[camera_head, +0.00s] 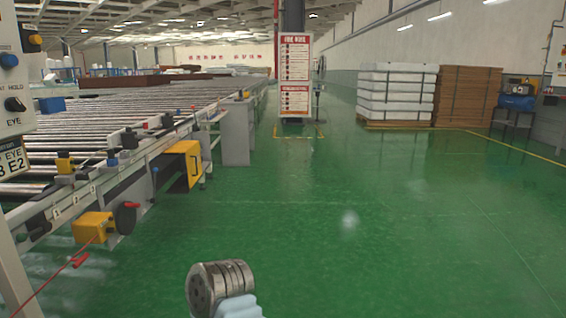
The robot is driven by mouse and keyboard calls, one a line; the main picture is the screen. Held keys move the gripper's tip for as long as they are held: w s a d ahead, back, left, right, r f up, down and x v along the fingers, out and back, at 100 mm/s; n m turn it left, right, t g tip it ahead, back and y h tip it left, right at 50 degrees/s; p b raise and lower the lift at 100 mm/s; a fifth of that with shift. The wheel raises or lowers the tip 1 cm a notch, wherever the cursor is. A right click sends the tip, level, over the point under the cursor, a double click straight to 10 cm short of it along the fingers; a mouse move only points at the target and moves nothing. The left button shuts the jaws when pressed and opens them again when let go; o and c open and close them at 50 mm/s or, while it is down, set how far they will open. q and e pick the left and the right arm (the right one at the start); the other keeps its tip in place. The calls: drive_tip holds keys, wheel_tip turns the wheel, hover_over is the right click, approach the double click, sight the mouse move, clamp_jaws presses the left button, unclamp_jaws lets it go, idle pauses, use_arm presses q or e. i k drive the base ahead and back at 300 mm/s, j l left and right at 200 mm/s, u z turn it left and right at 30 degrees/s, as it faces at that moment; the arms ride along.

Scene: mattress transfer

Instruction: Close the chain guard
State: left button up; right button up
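A yellow panel (187,163) stands out from the near side of the roller conveyor (120,175), with a dark gap beside it. It looks like the chain guard, swung open, but I cannot make out its hinge. A yellow box (94,228) sits lower and nearer on the same side, beside a dark round part with a red handle (131,205). Neither gripper is in view. Only a grey, round, ribbed part with a pale blue piece shows at the bottom middle, probably a link of my arm, well apart from the yellow panel.
A control panel (14,90) on a post fills the left edge, with a red cable (55,281) low beside it. The green floor (330,220) right of the conveyor is clear. A signed pillar (295,75), white stacks (395,92) and brown stacks (467,97) stand farther back.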

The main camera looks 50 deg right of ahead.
sight(191, 149)
drive_tip(key=z, duration=1.15)
drive_tip(key=i+l, duration=0.15)
drive_tip(key=i, duration=0.2)
drive_tip(key=i+l+u, duration=0.1)
drive_tip(key=i, duration=0.25)
